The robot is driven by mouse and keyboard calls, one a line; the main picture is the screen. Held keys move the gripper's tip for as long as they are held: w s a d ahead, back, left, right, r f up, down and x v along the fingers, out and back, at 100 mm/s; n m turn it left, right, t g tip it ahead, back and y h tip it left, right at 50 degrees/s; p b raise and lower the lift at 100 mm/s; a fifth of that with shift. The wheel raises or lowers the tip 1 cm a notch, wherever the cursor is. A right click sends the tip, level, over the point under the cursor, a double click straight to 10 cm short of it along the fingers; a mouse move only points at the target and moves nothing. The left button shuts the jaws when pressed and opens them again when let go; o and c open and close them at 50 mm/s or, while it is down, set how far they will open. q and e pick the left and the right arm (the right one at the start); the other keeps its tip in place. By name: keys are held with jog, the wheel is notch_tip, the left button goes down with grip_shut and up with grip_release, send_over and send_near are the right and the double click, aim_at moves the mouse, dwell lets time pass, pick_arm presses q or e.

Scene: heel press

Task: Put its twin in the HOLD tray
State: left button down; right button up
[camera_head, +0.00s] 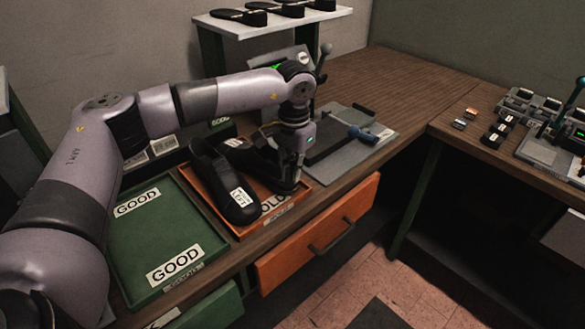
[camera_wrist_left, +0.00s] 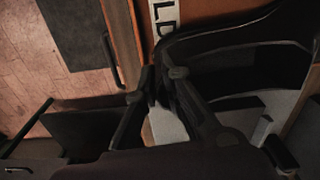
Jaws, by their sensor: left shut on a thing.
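The orange HOLD tray (camera_head: 232,229) lies on the bench, its label partly covered. A black shoe-shaped piece (camera_head: 222,180) with a white label lies along its left side. A second black piece (camera_head: 262,160) with a white label lies to the right of it, in or just above the tray, partly hidden by my arm. My left gripper (camera_head: 288,188) points down at the tray's right part, shut on the second black piece. In the left wrist view the fingers (camera_wrist_left: 165,75) meet at the edge of a black piece (camera_wrist_left: 235,48). The contact is dark. My right gripper is not in view.
An empty green GOOD tray (camera_head: 150,235) is left of the HOLD tray. A grey plate with a dark block (camera_head: 335,140) and a blue-handled tool lies to the right. A shelf (camera_head: 240,30) with several black pieces stands behind. An orange drawer (camera_head: 320,235) is below.

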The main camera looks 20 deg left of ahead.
pick_arm(q)
jog(key=shift+f+b, duration=0.3)
jog(key=shift+f, duration=0.1)
dwell(0.5)
jog(key=c, duration=1.6)
grip_release()
jog(key=shift+c, duration=0.2)
notch_tip(320, 180, up, 12)
jog(key=shift+d, duration=0.15)
